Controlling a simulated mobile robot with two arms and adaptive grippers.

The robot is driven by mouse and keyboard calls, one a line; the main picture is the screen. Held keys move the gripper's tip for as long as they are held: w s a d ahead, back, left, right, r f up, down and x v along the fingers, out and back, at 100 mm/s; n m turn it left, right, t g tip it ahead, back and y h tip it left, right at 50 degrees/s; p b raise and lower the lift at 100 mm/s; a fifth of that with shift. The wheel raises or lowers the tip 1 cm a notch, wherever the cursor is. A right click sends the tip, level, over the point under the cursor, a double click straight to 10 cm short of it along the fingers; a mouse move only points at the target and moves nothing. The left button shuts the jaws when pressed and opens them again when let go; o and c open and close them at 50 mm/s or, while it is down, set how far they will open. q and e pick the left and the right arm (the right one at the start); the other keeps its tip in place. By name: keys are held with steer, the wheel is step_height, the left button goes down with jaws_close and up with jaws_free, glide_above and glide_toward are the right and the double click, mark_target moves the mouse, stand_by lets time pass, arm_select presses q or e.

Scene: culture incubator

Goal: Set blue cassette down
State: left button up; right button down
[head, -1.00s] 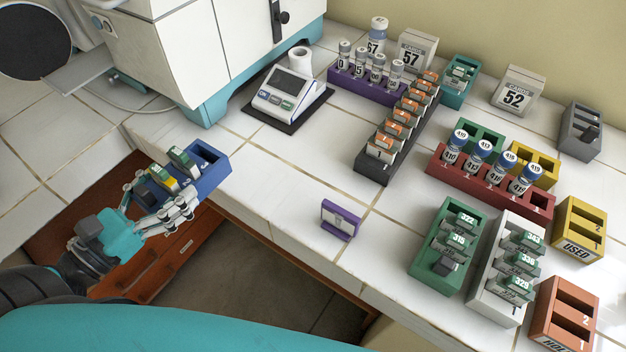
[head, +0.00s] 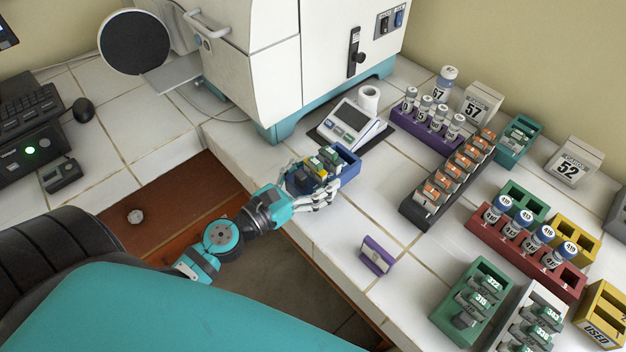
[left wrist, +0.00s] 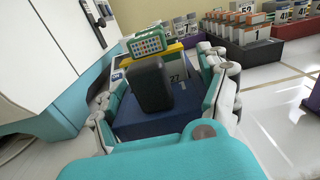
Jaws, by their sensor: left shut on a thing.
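The blue cassette (head: 346,176) is a blue block with slots that carry several small items with green, yellow and dark tops. My left gripper (head: 318,184) is shut on it, in the head view at the bench's front-left part, in front of the small white device with a screen. In the left wrist view the blue cassette (left wrist: 150,118) sits between the fingers, with a dark block and a green-topped piece standing up from it. I cannot tell whether its underside touches the bench. My right gripper is not in view.
The white device (head: 352,122) on a dark pad stands just behind the cassette. A purple holder (head: 377,254) stands to the right near the front edge. A black rack (head: 418,214) and purple vial rack (head: 426,143) are further right. Bare tiles lie between.

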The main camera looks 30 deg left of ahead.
arm_select(q)
step_height(320, 180, down, 4)
steer(key=shift+r+b, duration=0.25)
steer(key=shift+b, duration=0.7)
steer(key=shift+f, duration=0.1)
steer(key=o, duration=1.2)
